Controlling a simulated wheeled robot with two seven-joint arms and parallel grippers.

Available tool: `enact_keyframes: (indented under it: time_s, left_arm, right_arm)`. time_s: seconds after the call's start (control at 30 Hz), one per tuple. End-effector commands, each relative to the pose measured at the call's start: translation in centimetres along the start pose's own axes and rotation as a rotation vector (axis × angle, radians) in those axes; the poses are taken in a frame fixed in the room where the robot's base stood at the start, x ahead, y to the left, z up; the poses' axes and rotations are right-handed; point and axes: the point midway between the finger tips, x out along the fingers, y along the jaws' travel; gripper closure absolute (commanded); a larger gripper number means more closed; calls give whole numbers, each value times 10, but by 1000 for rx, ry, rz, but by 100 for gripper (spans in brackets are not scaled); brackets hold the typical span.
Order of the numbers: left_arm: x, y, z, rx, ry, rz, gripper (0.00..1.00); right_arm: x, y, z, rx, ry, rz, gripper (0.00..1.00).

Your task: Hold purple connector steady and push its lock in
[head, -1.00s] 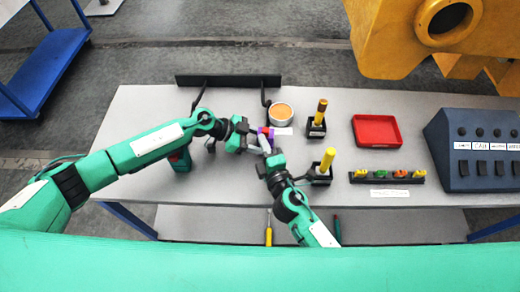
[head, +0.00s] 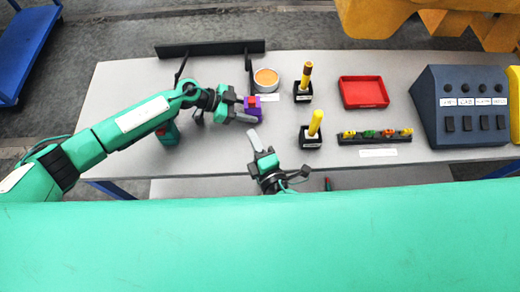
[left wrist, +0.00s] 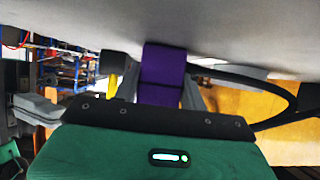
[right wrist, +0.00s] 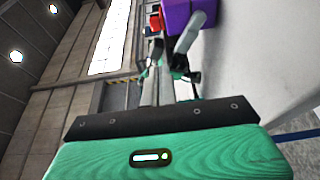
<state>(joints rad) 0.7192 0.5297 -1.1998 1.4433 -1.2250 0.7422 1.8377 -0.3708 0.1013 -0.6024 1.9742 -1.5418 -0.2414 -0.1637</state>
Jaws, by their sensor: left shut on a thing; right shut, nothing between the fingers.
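The purple connector (head: 255,110) with its red lock (head: 252,101) is held above the table. My left gripper (head: 246,107) is shut on it from the left. It also fills the middle of the left wrist view (left wrist: 162,72). My right gripper (head: 254,136) is shut and empty, a short way in front of the connector and apart from it. In the right wrist view the connector (right wrist: 188,14) shows at the top, with the red lock (right wrist: 154,22) at its left. I cannot tell how deep the lock sits.
An orange-filled round tub (head: 266,79) stands just behind the connector. Yellow-handled tools in black holders (head: 303,92) (head: 311,137), a red tray (head: 363,92), a rack of coloured pieces (head: 375,137) and a dark switch console (head: 462,108) are to the right.

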Motion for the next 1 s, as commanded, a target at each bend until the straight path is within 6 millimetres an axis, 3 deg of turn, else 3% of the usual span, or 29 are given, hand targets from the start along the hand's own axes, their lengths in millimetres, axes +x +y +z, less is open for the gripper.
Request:
enact_keyframes:
  time_s: [0.1, 0.3, 0.77, 0.8, 0.9, 1.0]
  left_arm:
    - [0, -1, 0, 0, 0, -1, 71]
    - [-1, -1, 0, 0, 0, -2, 71]
    - [-1, -1, 0, 0, 0, -2, 71]
    - [-1, -1, 0, 0, 0, -2, 50]
    - [-1, -1, 0, 0, 0, -2, 33]
    - [-1, -1, 0, 0, 0, -2, 33]
  right_arm:
    - [-20, 0, 0, -3, 2, -1, 100]
    - [-36, 0, 0, -1, 0, 0, 100]
    - [-39, 0, 0, 0, 0, 1, 100]
    - [-39, 0, 0, 0, 0, 1, 100]
    - [-39, 0, 0, 0, 0, 1, 100]
    - [-39, 0, 0, 0, 0, 1, 100]
